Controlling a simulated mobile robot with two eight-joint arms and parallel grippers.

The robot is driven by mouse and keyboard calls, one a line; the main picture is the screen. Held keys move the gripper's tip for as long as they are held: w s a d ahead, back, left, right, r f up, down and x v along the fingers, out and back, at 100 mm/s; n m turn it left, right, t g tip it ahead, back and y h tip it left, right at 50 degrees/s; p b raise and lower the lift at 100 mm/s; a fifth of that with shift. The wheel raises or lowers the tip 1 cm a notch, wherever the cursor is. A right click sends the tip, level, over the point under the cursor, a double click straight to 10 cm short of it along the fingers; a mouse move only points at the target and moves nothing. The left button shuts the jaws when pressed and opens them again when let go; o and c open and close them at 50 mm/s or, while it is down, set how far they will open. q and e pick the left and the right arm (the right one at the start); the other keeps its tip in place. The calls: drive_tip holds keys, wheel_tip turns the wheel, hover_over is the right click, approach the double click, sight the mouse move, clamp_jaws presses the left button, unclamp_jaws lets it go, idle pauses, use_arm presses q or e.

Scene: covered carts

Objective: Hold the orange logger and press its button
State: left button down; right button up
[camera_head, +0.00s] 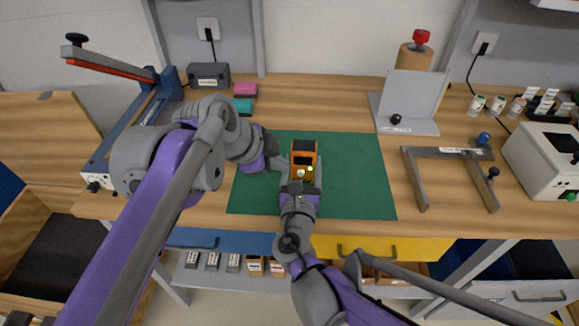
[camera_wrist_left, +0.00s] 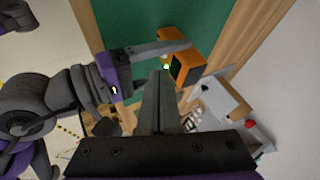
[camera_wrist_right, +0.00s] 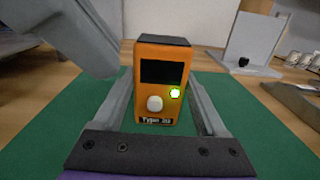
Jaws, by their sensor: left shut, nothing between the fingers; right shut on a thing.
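The orange logger (camera_head: 304,163) stands over the green mat (camera_head: 352,170), with a dark screen, a pale round button and a lit green light. It shows closely in the right wrist view (camera_wrist_right: 161,75), with a label below the button, and in the left wrist view (camera_wrist_left: 185,62). My right gripper (camera_head: 304,178) is shut on the logger, one finger on each side. My left gripper (camera_head: 281,164) is shut and empty, just left of the logger. In the right wrist view its grey finger (camera_wrist_right: 95,45) is at the upper left, apart from the button.
A grey bracket frame (camera_head: 450,155) and a white box device (camera_head: 545,155) lie to the right. A grey stand (camera_head: 410,100) is behind the mat. Pink (camera_head: 245,89) and teal (camera_head: 243,105) blocks and a lever press (camera_head: 140,110) are at the left. The mat's right part is clear.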

drive_tip(key=shift+f, duration=0.1)
use_arm(q)
drive_tip(key=shift+v, duration=0.8)
use_arm(e)
drive_tip(key=o, duration=1.5)
drive_tip(key=s, duration=1.2)
drive_tip(key=shift+a, duration=0.25)
use_arm(q)
drive_tip(key=shift+s+f, duration=0.15)
use_arm(e)
drive_tip(key=shift+s, duration=0.15)
